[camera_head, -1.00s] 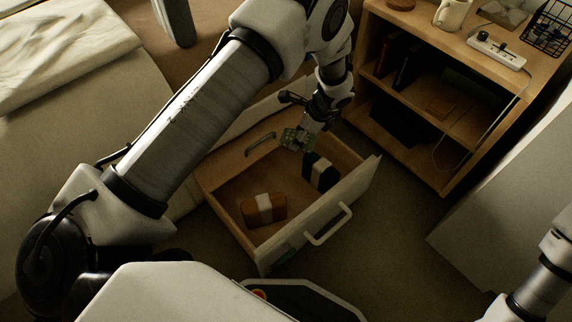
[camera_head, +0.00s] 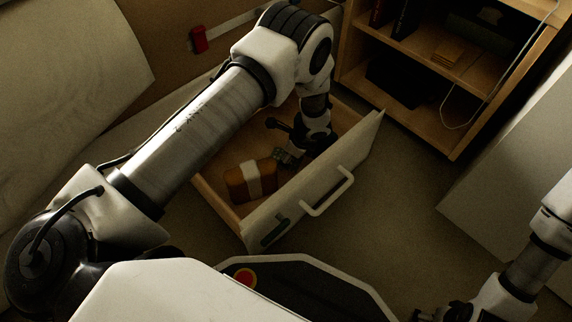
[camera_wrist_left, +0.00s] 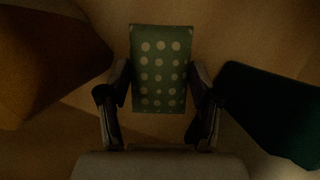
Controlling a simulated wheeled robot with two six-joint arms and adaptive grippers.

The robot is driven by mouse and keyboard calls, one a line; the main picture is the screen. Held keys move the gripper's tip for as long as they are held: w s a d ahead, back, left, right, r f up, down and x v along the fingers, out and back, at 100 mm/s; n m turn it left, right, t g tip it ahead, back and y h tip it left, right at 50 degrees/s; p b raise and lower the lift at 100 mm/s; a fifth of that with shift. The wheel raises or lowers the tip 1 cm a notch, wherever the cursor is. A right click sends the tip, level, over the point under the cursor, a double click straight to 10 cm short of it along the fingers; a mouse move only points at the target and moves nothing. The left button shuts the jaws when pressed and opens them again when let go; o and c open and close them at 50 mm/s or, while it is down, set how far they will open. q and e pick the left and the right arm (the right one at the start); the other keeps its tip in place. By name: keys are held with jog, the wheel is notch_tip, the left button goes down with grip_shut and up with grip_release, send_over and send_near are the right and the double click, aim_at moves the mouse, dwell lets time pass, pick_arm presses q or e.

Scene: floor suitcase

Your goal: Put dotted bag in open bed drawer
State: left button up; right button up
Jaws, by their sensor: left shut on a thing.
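The dotted bag (camera_wrist_left: 160,68) is green with pale dots and sits between the fingers of my left gripper (camera_wrist_left: 160,100) in the left wrist view. My left gripper (camera_head: 294,150) is shut on it. In the head view the bag (camera_head: 284,156) shows only in part, down inside the open bed drawer (camera_head: 296,207). Whether the bag touches the drawer floor I cannot tell. My right gripper (camera_head: 436,313) is at the bottom edge of the head view, dark and partly cut off, its fingers unclear.
An orange-brown bundle with a pale band (camera_head: 250,181) lies in the drawer; it shows at left in the wrist view. A dark item (camera_wrist_left: 268,112) lies at right there. A wooden shelf (camera_head: 455,70) stands beyond the drawer, a white cabinet (camera_head: 510,165) at right.

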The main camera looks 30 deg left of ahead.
pick_arm(q)
notch_tip(320, 180, down, 3)
jog(key=shift+f+b, duration=0.1)
jog(key=shift+b, duration=0.5)
jog(key=shift+r, duration=0.25)
jog(key=shift+f, duration=0.1)
pick_arm(e)
jog(key=shift+w+f, duration=0.2)
jog(key=shift+f, duration=0.35)
jog(key=shift+w+f, duration=0.15)
jog(key=shift+f, duration=0.35)
pick_arm(q)
jog(key=o, duration=1)
jog(key=shift+c, duration=0.2)
